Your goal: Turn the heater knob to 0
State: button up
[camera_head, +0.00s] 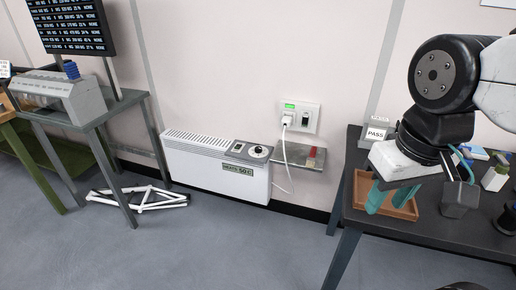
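The white heater (207,163) stands low against the wall in the middle of the view. My gripper (391,199), with teal fingers, hangs at the right over the dark table, well to the right of the knob. The fingers are apart with nothing visible between them.
A wall socket (300,116) with a plugged-in white cable hangs above a small shelf (300,154). A brown tray (365,185) lies on the dark table (355,220) by my gripper. A white frame (140,196) lies on the floor. The floor before the heater is clear.

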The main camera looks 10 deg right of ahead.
aim_at(258, 149)
jog(key=u, duration=0.8)
jog(key=i, duration=1)
jog(key=u, duration=0.65)
jog(key=i, duration=0.7)
jog(key=z, duration=0.7)
jog(key=i, duration=0.85)
jog(key=z, duration=0.7)
